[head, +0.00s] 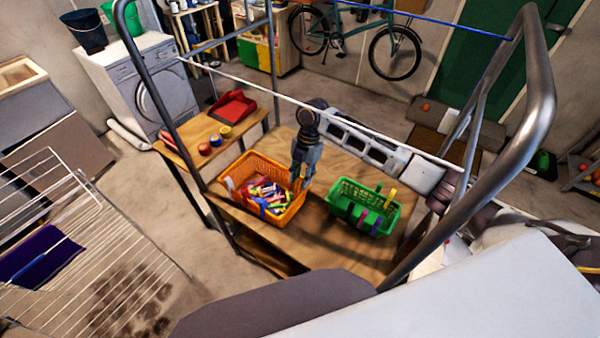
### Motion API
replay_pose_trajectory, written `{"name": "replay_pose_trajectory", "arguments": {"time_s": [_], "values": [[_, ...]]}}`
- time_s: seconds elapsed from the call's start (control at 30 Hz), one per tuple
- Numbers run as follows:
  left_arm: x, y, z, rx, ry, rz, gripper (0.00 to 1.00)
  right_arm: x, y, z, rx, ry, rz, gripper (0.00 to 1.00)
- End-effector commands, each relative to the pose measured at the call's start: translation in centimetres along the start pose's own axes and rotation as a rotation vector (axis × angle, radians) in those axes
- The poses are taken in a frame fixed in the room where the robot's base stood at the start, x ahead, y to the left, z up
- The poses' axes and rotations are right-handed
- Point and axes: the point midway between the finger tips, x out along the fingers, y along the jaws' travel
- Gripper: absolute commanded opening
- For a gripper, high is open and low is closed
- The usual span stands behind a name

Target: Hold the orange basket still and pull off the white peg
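The orange basket (290,212) stands on the wooden table, filled with pegs of mixed colours. A small whitish piece (229,184), which looks like the white peg, shows at the basket's left rim. A blue piece (262,203) is at its front side. My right gripper (297,182) points down at the basket's right rear corner, overlapping the rim in the picture. Its fingers are small and dark, so I cannot tell whether they are shut on the rim or touch it. My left gripper is not in view.
A green basket (340,207) with purple and yellow pegs on its rim stands to the right. Metal frame bars and a white line (262,92) cross the view. A side table (185,131) holds a red dustpan (232,108) and small tubs. A drying rack (100,255) stands left.

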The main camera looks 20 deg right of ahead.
Motion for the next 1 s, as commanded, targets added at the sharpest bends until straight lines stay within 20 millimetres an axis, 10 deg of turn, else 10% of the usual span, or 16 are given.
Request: {"name": "replay_pose_trajectory", "arguments": {"time_s": [1.0], "values": [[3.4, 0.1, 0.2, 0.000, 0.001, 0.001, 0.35, 3.4, 0.0, 0.1, -0.001, 0.000, 0.000, 0.30]]}}
